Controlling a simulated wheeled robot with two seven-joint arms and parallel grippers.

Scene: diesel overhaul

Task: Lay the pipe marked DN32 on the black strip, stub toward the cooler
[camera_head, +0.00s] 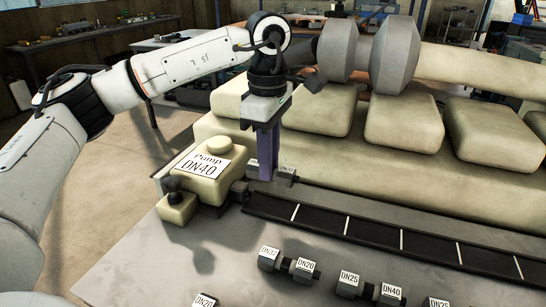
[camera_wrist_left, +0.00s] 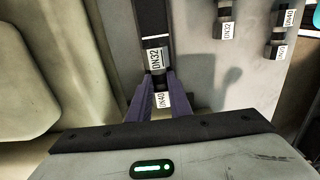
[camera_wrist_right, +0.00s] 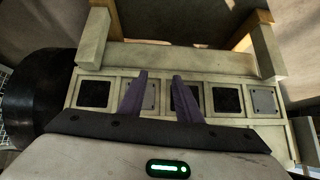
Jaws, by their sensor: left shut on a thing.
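My left gripper (camera_head: 266,172) points down and is shut on a grey fitting (camera_head: 287,175) with a label on each end. In the left wrist view, the fitting (camera_wrist_left: 155,60) reads DN32 at its far end and DN40 between the fingers (camera_wrist_left: 158,85). It is at the pump end of the black strip (camera_head: 345,225), with the DN32 end away from the pump; I cannot tell whether it touches the strip. My right gripper (camera_wrist_right: 158,88) is open and empty, outside the head view. I cannot tell which thing is the cooler.
A cream pump (camera_head: 205,180) labelled DN40 stands at the strip's left end. Loose fittings marked DN32/DN20 (camera_head: 288,264) and DN25/DN40 (camera_head: 370,289) lie on the bench (camera_head: 170,262), with others at its front. The cream engine block (camera_head: 320,155) rises behind the strip.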

